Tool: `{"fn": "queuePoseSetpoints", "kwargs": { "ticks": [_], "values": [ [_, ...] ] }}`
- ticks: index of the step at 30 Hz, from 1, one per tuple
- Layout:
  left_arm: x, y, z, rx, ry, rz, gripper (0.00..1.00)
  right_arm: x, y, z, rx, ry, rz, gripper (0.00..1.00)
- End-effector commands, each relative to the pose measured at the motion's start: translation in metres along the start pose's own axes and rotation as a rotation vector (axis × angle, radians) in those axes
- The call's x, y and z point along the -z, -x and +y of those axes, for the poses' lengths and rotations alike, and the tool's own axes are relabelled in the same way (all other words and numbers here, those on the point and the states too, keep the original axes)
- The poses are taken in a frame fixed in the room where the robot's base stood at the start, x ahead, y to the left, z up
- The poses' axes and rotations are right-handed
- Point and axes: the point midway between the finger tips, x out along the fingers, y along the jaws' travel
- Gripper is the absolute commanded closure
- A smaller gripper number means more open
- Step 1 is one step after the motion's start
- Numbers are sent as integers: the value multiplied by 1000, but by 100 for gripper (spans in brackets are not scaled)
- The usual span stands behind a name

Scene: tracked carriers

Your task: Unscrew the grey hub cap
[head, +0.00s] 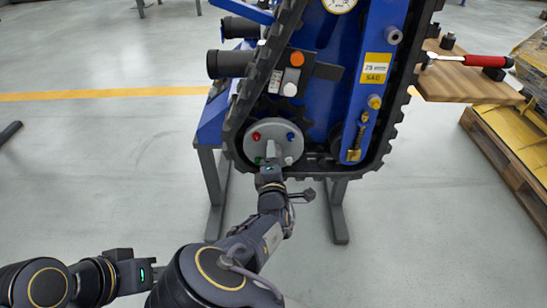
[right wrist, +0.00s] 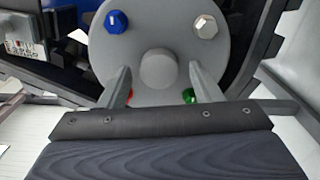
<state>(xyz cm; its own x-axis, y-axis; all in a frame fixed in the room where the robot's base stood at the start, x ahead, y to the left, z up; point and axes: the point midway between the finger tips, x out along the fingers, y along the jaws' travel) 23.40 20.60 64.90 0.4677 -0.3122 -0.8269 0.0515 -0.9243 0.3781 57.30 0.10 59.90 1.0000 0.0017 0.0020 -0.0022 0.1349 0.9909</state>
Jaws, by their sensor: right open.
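The grey hub cap, a short round knob (right wrist: 158,68), is at the centre of a grey disc (right wrist: 160,25) in the right wrist view. In the head view the disc (head: 262,148) sits low inside the track loop, and my right gripper (head: 271,152) covers its centre. My right gripper is open, with one finger on each side of the knob and a gap visible on both sides. My left gripper (head: 138,273) is low at the left of the head view, far from the disc; its fingers cannot be made out.
Red (head: 256,136), blue (head: 290,136), white (head: 289,160) and green (head: 257,160) bolts ring the disc. The black track (head: 240,110) surrounds it on a blue frame. A wooden shelf (head: 465,88) with a red-handled tool (head: 470,60) is at right.

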Motion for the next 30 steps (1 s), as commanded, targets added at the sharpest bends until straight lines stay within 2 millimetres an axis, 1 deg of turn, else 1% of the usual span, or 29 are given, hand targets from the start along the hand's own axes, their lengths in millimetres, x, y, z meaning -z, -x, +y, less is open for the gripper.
{"fn": "queuePoseSetpoints", "kwargs": {
  "ticks": [2,4,9,12,17,20,22,23,24,27,30],
  "values": [
    [-2,-4,-2,0,0,1,64,0,0,-2,1,-62,-1,42],
    [-6,-12,-5,0,0,1,64,-1,0,-4,2,-184,-3,42],
    [-18,-35,-16,0,0,1,64,-1,0,-6,0,-605,-3,42],
    [-22,-43,-20,0,0,0,64,-1,0,-4,0,-778,-3,42],
    [-24,-48,-22,0,0,1,64,-1,0,-2,0,-901,-2,42],
    [-32,-63,-29,0,0,1,64,-1,-1,-6,-2,-1077,-4,42],
    [-38,-77,-35,0,0,1,64,-2,-1,-8,-4,-1267,-4,42],
    [-39,-76,-35,0,0,0,64,-2,-1,-4,-3,-1349,-4,42],
    [-35,-70,-32,0,0,-1,64,-3,-1,1,-1,-1435,-6,42],
    [-34,-68,-31,0,0,1,64,-3,-1,1,-2,-1612,-6,42],
    [-34,-68,-31,0,0,1,64,-2,-1,1,-1,-1698,-4,42]
  ]
}}
